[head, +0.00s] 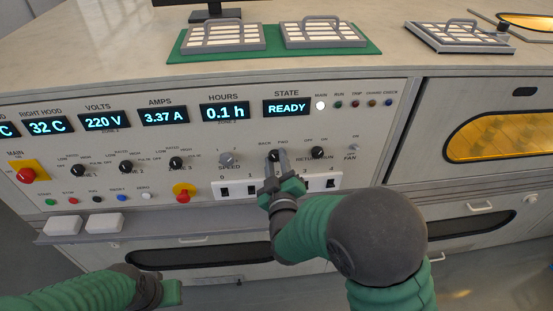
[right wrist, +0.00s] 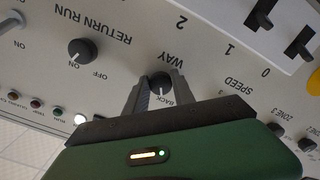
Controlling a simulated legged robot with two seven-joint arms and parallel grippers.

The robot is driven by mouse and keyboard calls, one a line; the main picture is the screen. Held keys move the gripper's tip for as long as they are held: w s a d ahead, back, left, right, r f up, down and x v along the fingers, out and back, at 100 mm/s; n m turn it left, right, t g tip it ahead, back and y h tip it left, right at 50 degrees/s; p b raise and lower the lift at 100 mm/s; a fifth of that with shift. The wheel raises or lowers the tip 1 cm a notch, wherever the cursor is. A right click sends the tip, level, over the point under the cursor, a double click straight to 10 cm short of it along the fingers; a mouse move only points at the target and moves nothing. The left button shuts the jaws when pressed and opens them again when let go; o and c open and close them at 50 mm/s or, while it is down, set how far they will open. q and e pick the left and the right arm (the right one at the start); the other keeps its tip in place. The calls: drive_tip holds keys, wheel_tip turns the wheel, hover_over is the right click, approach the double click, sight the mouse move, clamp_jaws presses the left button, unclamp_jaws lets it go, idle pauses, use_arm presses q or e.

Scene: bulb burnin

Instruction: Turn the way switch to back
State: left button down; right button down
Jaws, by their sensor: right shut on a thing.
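The way switch is a small black round knob (head: 275,155) on the front panel, with BACK and FWD labels above it. In the right wrist view the knob (right wrist: 160,81) sits between the two grey fingers under the word WAY. My right gripper (head: 279,160) is shut on the knob, one finger on each side. The BACK label is partly visible and FWD is hidden there by a finger.
The return run knob (head: 317,153) and the speed knob (head: 226,160) flank the way switch. A white strip with numbered black switches (head: 224,191) lies below. The state display (head: 286,107) reads READY.

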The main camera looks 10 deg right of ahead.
drive_tip(key=shift+a, duration=0.1)
idle(0.4)
drive_tip(key=c, duration=1.1)
unclamp_jaws()
drive_tip(key=shift+o, duration=0.2)
drive_tip(key=shift+f, duration=0.1)
